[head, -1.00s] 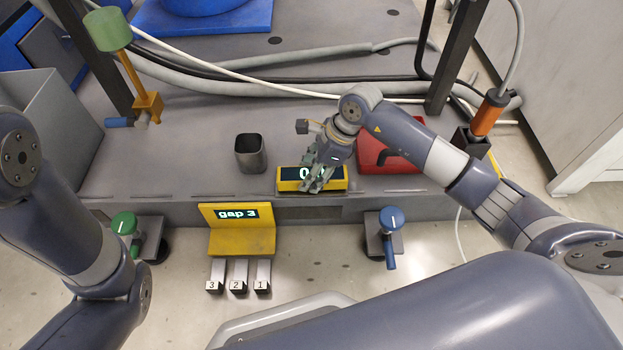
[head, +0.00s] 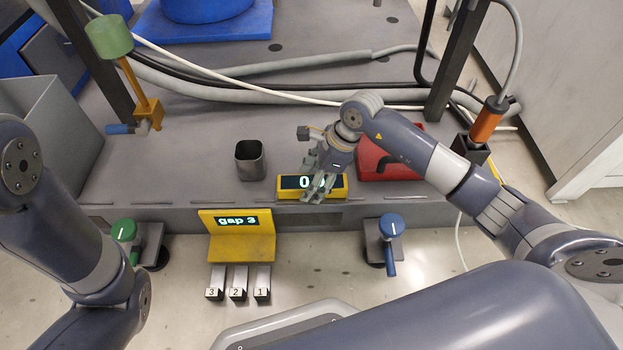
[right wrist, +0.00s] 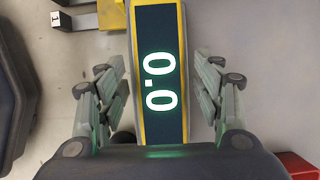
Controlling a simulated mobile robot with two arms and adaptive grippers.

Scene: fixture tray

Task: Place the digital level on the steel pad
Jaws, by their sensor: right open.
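The digital level (head: 289,190) is a yellow bar with a dark display, lying along the front edge of the grey bench. In the right wrist view the level (right wrist: 160,40) runs lengthwise between my fingers and its display reads 0.0. My right gripper (head: 318,192) is over the level. In the right wrist view the gripper (right wrist: 160,90) is open, with a finger on each side of the level and gaps between. I cannot make out the steel pad; whether it is under the level is hidden. My left gripper is out of view.
A yellow "gap 3" stand (head: 240,246) with numbered blocks (head: 238,283) is in front. Green (head: 123,231) and blue (head: 391,226) knobs flank it. Hoses cross the back.

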